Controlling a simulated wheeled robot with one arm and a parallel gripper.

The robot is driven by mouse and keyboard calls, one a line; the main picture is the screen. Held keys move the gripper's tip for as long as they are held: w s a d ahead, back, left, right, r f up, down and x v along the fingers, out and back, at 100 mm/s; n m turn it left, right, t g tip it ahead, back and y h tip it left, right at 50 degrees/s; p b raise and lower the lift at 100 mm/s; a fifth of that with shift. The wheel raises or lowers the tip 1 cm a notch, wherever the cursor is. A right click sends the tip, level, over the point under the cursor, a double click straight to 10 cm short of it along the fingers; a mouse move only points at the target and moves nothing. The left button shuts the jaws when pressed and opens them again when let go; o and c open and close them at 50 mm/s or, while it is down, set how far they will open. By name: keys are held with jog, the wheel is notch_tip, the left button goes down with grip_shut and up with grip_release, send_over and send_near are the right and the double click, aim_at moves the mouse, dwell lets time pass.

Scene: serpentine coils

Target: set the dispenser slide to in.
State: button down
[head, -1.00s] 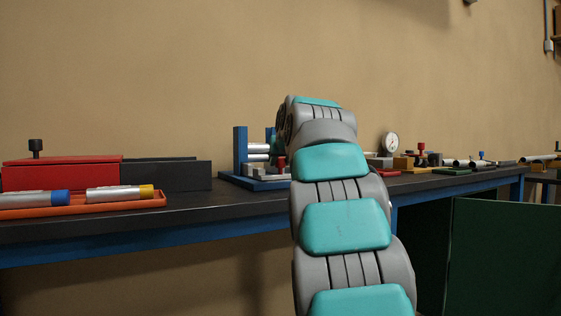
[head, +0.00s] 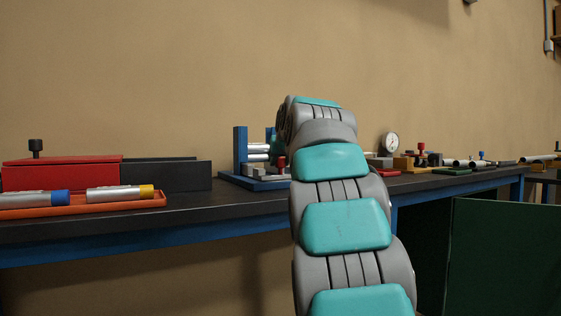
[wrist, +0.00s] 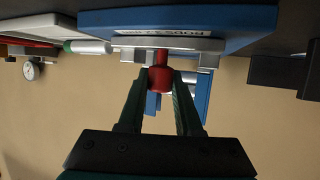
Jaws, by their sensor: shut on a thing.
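The dispenser is a blue frame (head: 240,150) with silver rods on the bench, left of my arm in the head view. Its blue base, with a printed label, shows upside down in the wrist view (wrist: 190,32). The slide is a grey metal bar (wrist: 200,45) along the base edge, with a red knob (wrist: 160,84). The knob also shows in the head view (head: 281,163). My gripper (wrist: 161,76) is shut on the red knob, one green finger on each side. In the head view my arm hides the gripper and part of the dispenser.
A red and black box (head: 65,175) and an orange tray (head: 120,203) with capped tubes stand at the left. A dial gauge (head: 391,142) and several small fixtures stand to the right. The dark bench top (head: 225,203) is clear in front of the dispenser.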

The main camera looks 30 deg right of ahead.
jog(key=w+p, duration=0.5)
jog(key=w, duration=0.4)
jog(key=shift+d+r+p, duration=0.1)
jog(key=shift+d+p, duration=0.05)
jog(key=shift+p, duration=0.15)
jog(key=c, duration=0.6)
grip_release()
jog(key=shift+b+v, duration=0.5)
jog(key=shift+v, duration=3.4)
